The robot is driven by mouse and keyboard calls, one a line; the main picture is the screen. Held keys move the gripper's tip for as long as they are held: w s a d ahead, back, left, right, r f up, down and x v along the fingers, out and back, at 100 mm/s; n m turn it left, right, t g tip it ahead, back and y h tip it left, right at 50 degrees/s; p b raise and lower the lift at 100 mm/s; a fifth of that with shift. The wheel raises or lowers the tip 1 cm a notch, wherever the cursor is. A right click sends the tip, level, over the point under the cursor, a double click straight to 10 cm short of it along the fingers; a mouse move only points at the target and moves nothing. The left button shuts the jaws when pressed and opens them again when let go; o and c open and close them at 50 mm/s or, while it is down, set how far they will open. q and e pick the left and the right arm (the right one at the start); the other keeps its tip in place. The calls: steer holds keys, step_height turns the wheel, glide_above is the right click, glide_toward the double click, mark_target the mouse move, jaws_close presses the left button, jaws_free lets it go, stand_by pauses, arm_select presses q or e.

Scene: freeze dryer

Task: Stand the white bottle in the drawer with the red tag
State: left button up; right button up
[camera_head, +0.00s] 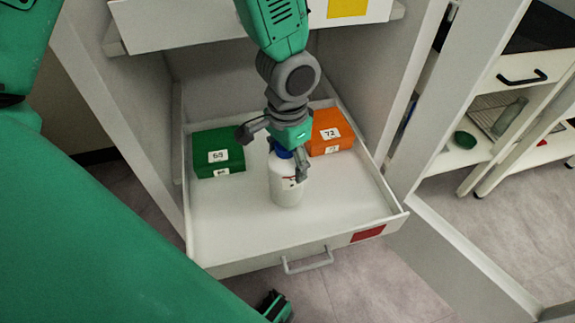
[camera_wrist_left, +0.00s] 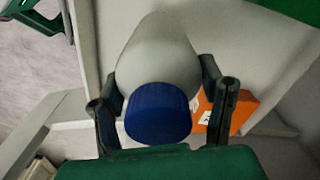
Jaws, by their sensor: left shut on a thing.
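The white bottle (camera_head: 286,187) with a blue cap is upright inside the open drawer (camera_head: 235,225), which has a red tag (camera_head: 368,233) on its front. I cannot tell whether its base touches the drawer floor. My left gripper (camera_head: 272,153) comes down from above and is shut on the bottle near its top, partly hiding the cap. In the left wrist view the bottle's grey-white body (camera_wrist_left: 158,50) and blue cap (camera_wrist_left: 158,112) lie between the fingers (camera_wrist_left: 163,98).
A green box (camera_head: 218,150) stands at the drawer's back left and an orange box (camera_head: 331,131) at its back right. The drawer front has a handle (camera_head: 307,260). A drawer with a yellow tag (camera_head: 347,8) is above. The drawer floor in front is clear.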

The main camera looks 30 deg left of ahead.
arm_select(q)
steer(key=shift+f, duration=0.7)
steer(key=d+f+b, duration=0.2)
steer(key=f, duration=0.1)
steer(key=shift+a+f, duration=0.1)
steer(key=shift+a, duration=0.45)
steer(key=o, duration=1.6)
steer(key=shift+a, duration=0.2)
steer(key=shift+f, duration=0.1)
steer(key=shift+d, duration=0.35)
steer(key=shift+d+r, duration=0.2)
steer(key=shift+r, duration=0.15)
steer(key=r+p, duration=0.2)
steer(key=r, duration=0.1)
steer(key=r+p, duration=0.2)
steer(key=r, duration=0.2)
steer(key=r+p, duration=0.2)
steer(key=r, duration=0.2)
steer(key=shift+a+r, duration=0.1)
steer(key=shift+a, duration=0.2)
steer(key=shift+d+r, duration=0.25)
steer(key=shift+d, duration=0.05)
arm_select(e)
steer(key=r, duration=0.1)
steer(key=d+r, duration=0.1)
steer(key=r, duration=0.1)
steer(key=shift+d+r, duration=0.1)
